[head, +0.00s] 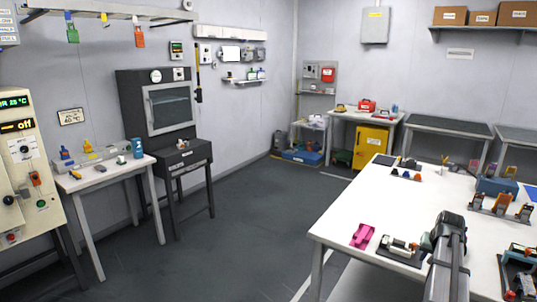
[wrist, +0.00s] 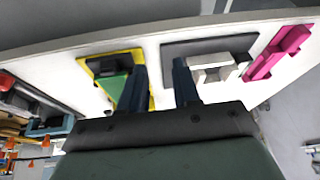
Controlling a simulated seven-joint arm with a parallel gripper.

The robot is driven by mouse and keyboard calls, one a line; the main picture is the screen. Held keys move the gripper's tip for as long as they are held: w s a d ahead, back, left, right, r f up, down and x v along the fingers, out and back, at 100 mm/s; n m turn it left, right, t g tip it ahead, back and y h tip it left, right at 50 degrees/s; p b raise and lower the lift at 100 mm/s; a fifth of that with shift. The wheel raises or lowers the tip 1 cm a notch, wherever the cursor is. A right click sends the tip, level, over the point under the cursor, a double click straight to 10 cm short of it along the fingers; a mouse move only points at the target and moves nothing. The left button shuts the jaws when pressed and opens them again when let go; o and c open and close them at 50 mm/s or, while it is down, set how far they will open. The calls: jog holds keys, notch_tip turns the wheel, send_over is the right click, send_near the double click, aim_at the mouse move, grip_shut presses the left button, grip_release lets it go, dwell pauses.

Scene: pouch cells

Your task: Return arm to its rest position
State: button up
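My gripper shows in the wrist view (wrist: 160,68) with its two dark fingers apart and bare white table between them. Nothing is held between the fingers. In the head view my arm reaches over the front of the white table (head: 340,225) at the lower right; the fingertips are hard to make out there. The fingers are near a grey plate with a white fixture (wrist: 210,66) on one side and a yellow-edged plate with a green part (wrist: 114,84) on the other.
A pink part (head: 362,236) lies beside the fixture (head: 400,247) near the table's front left. More fixtures (head: 498,205) stand on the right of the table. A yellow cabinet (head: 371,147) stands behind. The floor left of the table is clear.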

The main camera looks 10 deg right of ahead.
jog(key=s+a+f+n+g+y, duration=0.1)
jog(key=s+a+f, duration=0.3)
jog(key=a+f, duration=0.55)
jog(key=s+a+f+n+g+y, duration=0.1)
jog(key=s+a+f+g, duration=0.15)
jog(key=a+f, duration=0.7)
jog(key=s+a+f+g+y, duration=0.1)
jog(key=s+a+f, duration=0.4)
jog(key=a+f, duration=0.5)
jog(key=s+a+f+n+g, duration=0.3)
jog(key=s+a+f, duration=0.5)
jog(key=s+a, duration=0.2)
jog(key=s+a+f+n+g, duration=0.3)
jog(key=s+a+f, duration=0.6)
jog(key=s, duration=0.5)
jog(key=shift+s+a+f+h, duration=0.15)
jog(key=shift+s+a+h, duration=0.25)
jog(key=shift+a, duration=0.6)
